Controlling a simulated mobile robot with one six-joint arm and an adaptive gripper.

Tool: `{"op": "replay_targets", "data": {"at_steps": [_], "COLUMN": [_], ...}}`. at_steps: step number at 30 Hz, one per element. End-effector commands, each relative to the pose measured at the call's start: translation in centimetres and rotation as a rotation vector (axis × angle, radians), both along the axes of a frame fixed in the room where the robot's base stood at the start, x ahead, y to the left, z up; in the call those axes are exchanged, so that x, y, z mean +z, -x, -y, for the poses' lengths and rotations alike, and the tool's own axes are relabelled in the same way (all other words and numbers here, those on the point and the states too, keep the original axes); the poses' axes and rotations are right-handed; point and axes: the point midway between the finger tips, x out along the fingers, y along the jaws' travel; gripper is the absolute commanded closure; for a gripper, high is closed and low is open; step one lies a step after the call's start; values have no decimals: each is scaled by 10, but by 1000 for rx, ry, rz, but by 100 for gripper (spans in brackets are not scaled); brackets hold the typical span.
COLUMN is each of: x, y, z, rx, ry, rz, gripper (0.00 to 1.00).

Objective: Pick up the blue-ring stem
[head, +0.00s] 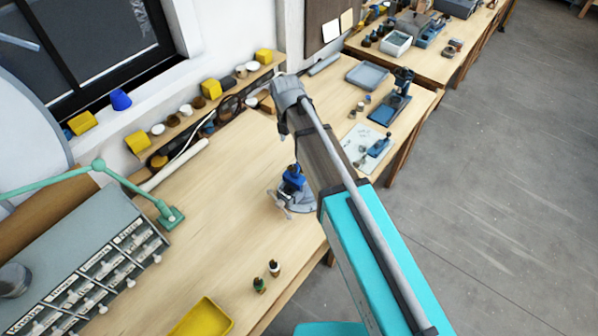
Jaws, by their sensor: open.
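I cannot make out the blue-ring stem for certain. A blue and grey vise-like device (292,180) with a round base and a silver handle stands on the bench, beside my arm in the picture. My arm reaches up across the middle of the view. My gripper is not visible, and the arm hides part of the bench.
A yellow tray (203,318) lies at the bench's front. A grey drawer cabinet (95,250) and a green jointed lamp arm (130,182) stand at left. Yellow bins and small pots line the back shelf (190,118). The middle of the wooden bench (215,205) is clear.

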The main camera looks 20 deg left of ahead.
Motion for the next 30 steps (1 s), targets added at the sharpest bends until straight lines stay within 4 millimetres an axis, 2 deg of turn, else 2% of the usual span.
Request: {"op": "replay_targets", "data": {"at_steps": [1, 18, 24, 30], "x": [-8, -51, -61, -63], "y": [0, 2, 2, 2], "z": [0, 4, 5, 5], "rx": [0, 1, 1, 1], "ry": [0, 0, 0, 0], "rz": [0, 0, 0, 0], "gripper": [13, 13, 13, 13]}}
